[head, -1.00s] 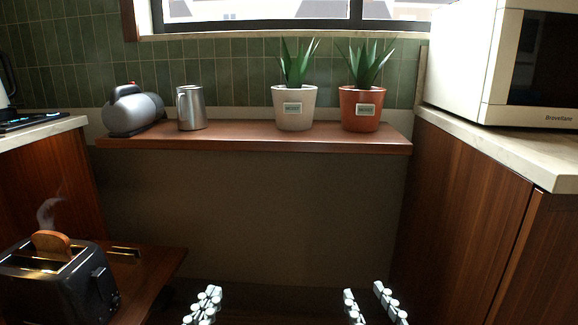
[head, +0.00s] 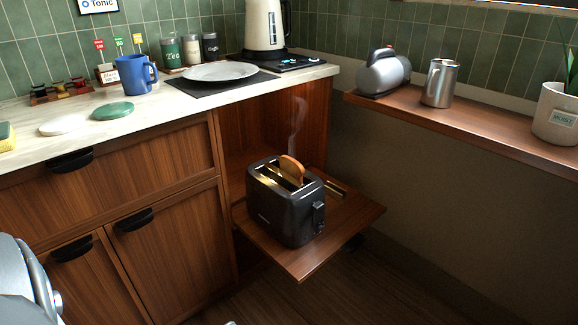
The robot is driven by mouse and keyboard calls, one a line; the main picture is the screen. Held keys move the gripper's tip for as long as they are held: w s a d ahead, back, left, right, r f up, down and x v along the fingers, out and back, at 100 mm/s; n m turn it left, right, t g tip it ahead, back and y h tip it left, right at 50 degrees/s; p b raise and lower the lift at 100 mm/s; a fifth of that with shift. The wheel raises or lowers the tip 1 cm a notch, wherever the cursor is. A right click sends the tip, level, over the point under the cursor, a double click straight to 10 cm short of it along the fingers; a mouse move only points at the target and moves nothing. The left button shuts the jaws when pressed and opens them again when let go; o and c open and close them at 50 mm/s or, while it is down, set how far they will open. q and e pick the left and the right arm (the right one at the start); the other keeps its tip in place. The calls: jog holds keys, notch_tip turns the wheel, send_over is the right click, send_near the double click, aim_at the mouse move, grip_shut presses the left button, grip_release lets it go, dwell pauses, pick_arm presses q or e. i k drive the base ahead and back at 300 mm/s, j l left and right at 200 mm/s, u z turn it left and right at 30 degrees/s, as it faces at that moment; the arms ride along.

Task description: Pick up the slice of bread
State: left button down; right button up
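The slice of bread (head: 291,168) is toasted brown and sticks up out of a slot of the black toaster (head: 283,218), tilted a little. Its lower part is hidden inside the toaster. Thin steam rises above it. The toaster stands on a wooden pull-out shelf (head: 300,264) below the counter. Part of my own arm shows at the lower left, far from the toaster. Neither gripper can be made out in the head view.
The counter (head: 165,103) above holds a blue mug (head: 134,75), a grey plate (head: 220,72) and a kettle (head: 265,25). A wall shelf (head: 460,117) at right holds a steel pitcher (head: 440,84). Dark floor (head: 370,290) in front of the pull-out shelf is clear.

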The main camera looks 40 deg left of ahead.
aim_at(294, 168)
jog(key=u, duration=1.05)
